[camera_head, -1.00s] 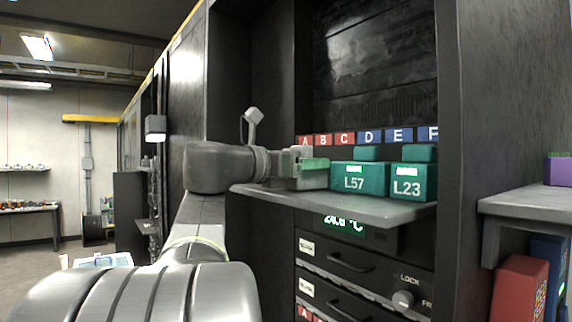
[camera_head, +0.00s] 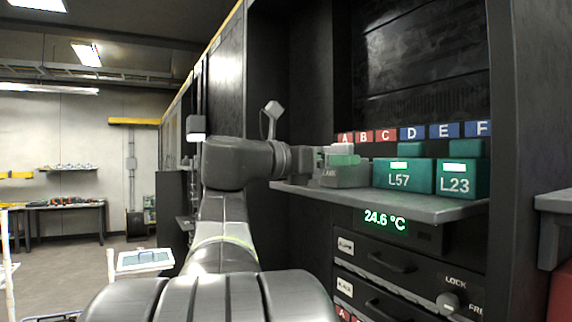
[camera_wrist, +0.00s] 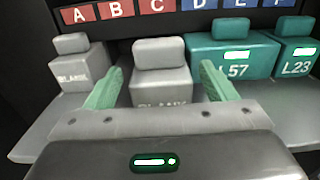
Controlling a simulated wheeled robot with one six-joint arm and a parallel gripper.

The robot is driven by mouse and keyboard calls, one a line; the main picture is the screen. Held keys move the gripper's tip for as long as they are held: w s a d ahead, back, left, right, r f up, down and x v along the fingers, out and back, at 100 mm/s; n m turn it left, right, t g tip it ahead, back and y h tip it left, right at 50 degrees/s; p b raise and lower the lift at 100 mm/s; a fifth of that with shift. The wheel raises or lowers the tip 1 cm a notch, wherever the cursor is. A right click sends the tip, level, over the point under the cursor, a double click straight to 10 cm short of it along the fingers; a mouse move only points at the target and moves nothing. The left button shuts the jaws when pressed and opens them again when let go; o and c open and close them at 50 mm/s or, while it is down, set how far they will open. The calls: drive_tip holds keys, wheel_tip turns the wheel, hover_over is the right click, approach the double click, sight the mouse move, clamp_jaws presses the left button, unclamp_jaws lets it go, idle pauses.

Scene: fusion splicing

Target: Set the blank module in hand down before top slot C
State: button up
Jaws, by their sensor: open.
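A grey blank module (camera_wrist: 160,78) stands upright on the shelf, below the red C label (camera_wrist: 156,6), between my gripper's two green fingers. My gripper (camera_wrist: 160,90) is open, with a gap visible on both sides of the module. The module's lower front is hidden by my gripper body. In the head view, my gripper (camera_head: 338,159) is at the shelf, and a grey blank module (camera_head: 350,178) shows just left of the teal L57 module. A second blank module (camera_wrist: 80,70) stands to the left, below the A label.
Teal modules L57 (camera_wrist: 233,55) and L23 (camera_wrist: 297,62) stand close on the right. The grey shelf (camera_head: 440,209) has a bare front strip. A dark cabinet wall (camera_head: 512,150) bounds the right side. Drawers (camera_head: 375,262) and a lock knob (camera_head: 448,301) are below.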

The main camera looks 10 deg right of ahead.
drive_tip(key=b+v, duration=0.1)
drive_tip(key=v, duration=0.7)
